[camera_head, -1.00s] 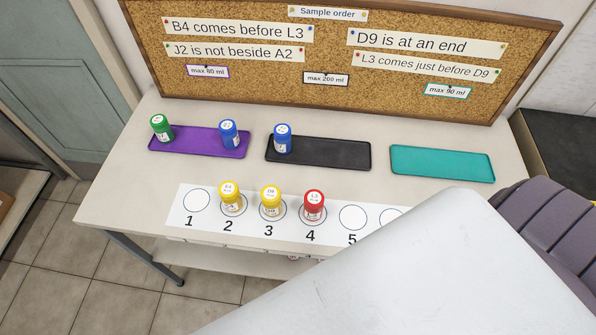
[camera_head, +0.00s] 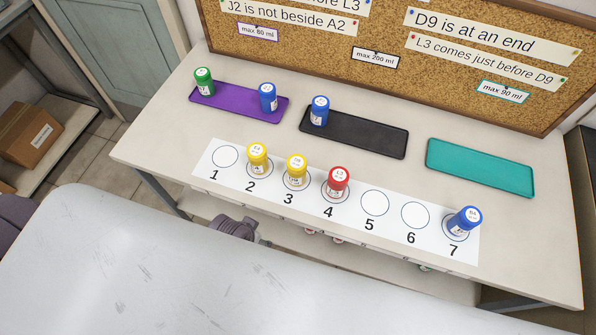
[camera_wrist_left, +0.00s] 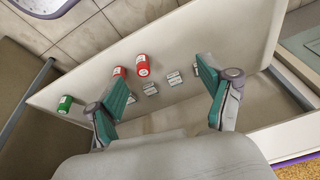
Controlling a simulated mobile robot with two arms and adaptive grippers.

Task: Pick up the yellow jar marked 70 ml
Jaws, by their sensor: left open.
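Two yellow jars stand on the white numbered strip in the head view: one yellow jar (camera_head: 257,158) on circle 2 and another yellow jar (camera_head: 296,170) on circle 3. Their small labels are too small to read, so I cannot tell which is marked 70 ml. In the left wrist view my left gripper (camera_wrist_left: 163,98) is open with nothing between its teal fingers. It faces the shelf (camera_wrist_left: 185,115) below the bench top, away from the yellow jars, which that view does not show. My right gripper is not in view.
A red jar (camera_head: 337,182) stands on circle 4, a blue jar (camera_head: 465,221) on circle 7. The purple tray (camera_head: 232,108) holds green and blue jars, the black tray (camera_head: 365,135) one blue jar. The teal tray (camera_head: 480,168) is empty. Red jars (camera_wrist_left: 143,66) and a green jar (camera_wrist_left: 65,103) stand below.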

